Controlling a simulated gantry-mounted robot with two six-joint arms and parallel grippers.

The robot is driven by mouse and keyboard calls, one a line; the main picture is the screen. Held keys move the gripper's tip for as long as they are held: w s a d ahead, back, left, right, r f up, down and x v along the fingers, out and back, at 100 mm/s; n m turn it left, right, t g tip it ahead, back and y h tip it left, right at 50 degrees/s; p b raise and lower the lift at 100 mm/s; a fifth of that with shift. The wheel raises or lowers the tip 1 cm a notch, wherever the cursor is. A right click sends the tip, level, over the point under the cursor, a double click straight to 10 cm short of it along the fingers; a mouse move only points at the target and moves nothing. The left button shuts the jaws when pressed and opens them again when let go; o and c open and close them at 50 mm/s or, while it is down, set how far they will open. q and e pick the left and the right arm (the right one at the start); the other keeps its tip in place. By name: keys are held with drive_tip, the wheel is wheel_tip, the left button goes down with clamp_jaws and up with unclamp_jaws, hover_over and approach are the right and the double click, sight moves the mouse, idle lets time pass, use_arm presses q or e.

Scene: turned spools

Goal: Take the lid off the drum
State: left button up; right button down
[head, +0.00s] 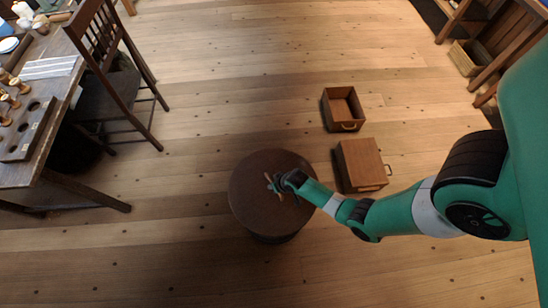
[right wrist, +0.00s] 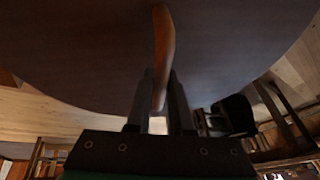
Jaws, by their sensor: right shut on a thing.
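The round dark brown drum (head: 275,238) stands on the floor in the lower middle of the head view. Its wide flat lid (head: 262,215) covers its top from this angle, and the lid fills the upper part of the right wrist view (right wrist: 80,50). My right gripper (head: 276,184) is at the middle of the lid. Its fingers (right wrist: 160,95) are shut on the lid's curved wooden handle (right wrist: 164,45), with the handle between them. I cannot tell whether there is a gap between lid and drum. My left gripper is not in view.
Two wooden drawer-like boxes, one open (head: 343,110) and one with a closed top (head: 361,165), lie right of the drum. A table (head: 50,170) and chair (head: 112,95) stand at the left. The floor above and below the drum is clear.

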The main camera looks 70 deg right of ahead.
drive_tip(key=shift+w+r, duration=0.1)
drive_tip(key=shift+r, duration=0.05)
drive_tip(key=shift+r, duration=0.3)
drive_tip(key=r+p, duration=0.3)
drive_tip(key=shift+s+d+r, duration=0.1)
drive_tip(key=shift+s+r, duration=0.1)
drive_tip(key=shift+s, duration=0.05)
drive_tip(key=s+d+r+p, duration=0.3)
drive_tip(key=s+r+p, duration=0.5)
drive_tip(key=s, duration=0.5)
drive_tip(key=shift+d+r+p, duration=0.2)
drive_tip(key=shift+r+p, duration=0.1)
drive_tip(key=shift+r, duration=0.15)
drive_tip(key=shift+s+r, duration=0.1)
drive_tip(key=shift+r+p, duration=1.4)
drive_tip(key=shift+p, duration=0.2)
